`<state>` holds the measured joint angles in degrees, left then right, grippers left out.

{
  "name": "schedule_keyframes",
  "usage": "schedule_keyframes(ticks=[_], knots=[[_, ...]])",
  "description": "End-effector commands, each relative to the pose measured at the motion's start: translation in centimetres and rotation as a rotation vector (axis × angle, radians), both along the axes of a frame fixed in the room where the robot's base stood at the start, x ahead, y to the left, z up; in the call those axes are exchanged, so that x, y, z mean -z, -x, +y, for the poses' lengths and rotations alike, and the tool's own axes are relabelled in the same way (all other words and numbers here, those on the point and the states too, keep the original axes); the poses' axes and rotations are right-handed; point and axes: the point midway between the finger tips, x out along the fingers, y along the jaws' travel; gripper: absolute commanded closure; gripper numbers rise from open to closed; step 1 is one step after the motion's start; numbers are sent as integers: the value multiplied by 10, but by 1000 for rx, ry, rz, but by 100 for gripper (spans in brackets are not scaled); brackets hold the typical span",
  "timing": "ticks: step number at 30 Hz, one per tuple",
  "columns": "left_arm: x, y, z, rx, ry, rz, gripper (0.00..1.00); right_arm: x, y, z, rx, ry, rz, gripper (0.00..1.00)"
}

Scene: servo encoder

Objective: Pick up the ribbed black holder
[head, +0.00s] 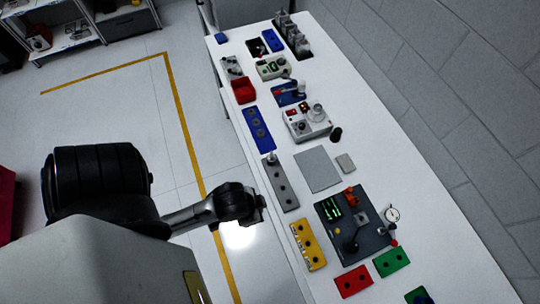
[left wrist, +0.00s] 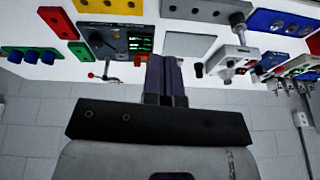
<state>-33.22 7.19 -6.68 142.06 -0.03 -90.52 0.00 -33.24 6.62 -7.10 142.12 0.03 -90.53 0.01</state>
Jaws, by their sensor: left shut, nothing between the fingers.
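A small black upright piece (head: 336,133) stands on the white table near its right edge, beside the grey-white instrument. It best matches the ribbed black holder, but its ribs are too small to make out. A small dark piece also shows in the left wrist view (left wrist: 198,70), right of the fingers. My left gripper (head: 262,207) is at the table's left edge, beside the grey bar with holes and apart from the black piece. In the left wrist view its fingers (left wrist: 165,60) are together and empty. My right gripper is in neither view.
A flat grey plate (head: 318,168) and a small grey block (head: 345,163) lie mid-table. A dark panel with a green display (head: 350,225) lies nearer. Yellow (head: 309,244), red (head: 353,281) and green (head: 391,261) blocks surround it. A rack with bottle-like items (head: 292,35) stands far back.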

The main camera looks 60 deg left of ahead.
Motion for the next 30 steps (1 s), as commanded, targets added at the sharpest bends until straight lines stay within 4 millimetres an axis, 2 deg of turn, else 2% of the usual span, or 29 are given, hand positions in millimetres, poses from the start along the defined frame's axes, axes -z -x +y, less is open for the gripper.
schedule_keyframes(ticks=[9, 23, 30], knots=[[0, 0, 0, 3, -1, -1, 99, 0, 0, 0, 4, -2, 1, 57], [-1, 0, -5, -5, 15, -1, 55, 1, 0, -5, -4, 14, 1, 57], [0, -1, -2, 3, 5, -2, 54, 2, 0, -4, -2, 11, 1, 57]])
